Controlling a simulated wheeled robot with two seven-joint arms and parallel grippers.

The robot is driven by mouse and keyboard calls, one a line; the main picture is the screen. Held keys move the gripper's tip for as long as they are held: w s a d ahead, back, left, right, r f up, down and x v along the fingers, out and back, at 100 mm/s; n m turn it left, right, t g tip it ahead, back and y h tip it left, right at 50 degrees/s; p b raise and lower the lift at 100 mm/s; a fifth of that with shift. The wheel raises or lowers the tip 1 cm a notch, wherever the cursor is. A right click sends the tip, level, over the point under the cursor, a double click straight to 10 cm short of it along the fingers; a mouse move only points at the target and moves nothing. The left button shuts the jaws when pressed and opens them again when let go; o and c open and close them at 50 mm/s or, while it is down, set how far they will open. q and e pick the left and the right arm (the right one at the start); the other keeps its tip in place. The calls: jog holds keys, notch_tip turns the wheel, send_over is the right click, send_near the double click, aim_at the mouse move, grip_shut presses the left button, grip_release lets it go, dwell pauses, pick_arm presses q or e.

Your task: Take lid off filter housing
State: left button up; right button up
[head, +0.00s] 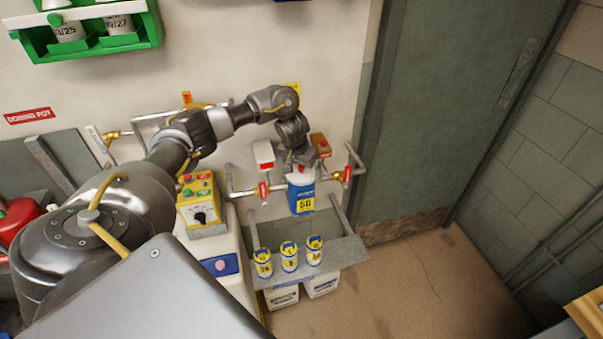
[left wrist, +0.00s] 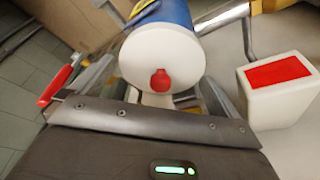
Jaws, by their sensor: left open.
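The filter housing (head: 302,193) is a blue cylinder with a white top and a yellow label, mounted on the pipes at the wall. In the left wrist view the blue housing body (left wrist: 168,14) ends in a round white lid (left wrist: 145,56) with a small red knob (left wrist: 161,86) facing the camera. My left gripper (head: 304,159) hangs just above the housing and partly hides the lid in the head view. It is open, and its jaws are near the knob; I see no hold on it. My right gripper is not in view.
Red-handled valves (head: 263,190) sit on pipes beside the housing. A white box with a red top (head: 264,154) is on the wall to its left. Below, a grey shelf (head: 345,252) holds three yellow-labelled cans (head: 289,257). A grey door (head: 435,110) stands to the right.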

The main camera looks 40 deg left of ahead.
pick_arm(q)
jog(key=shift+c, duration=0.4)
jog(key=c, duration=0.6)
jog(key=shift+c, duration=0.2)
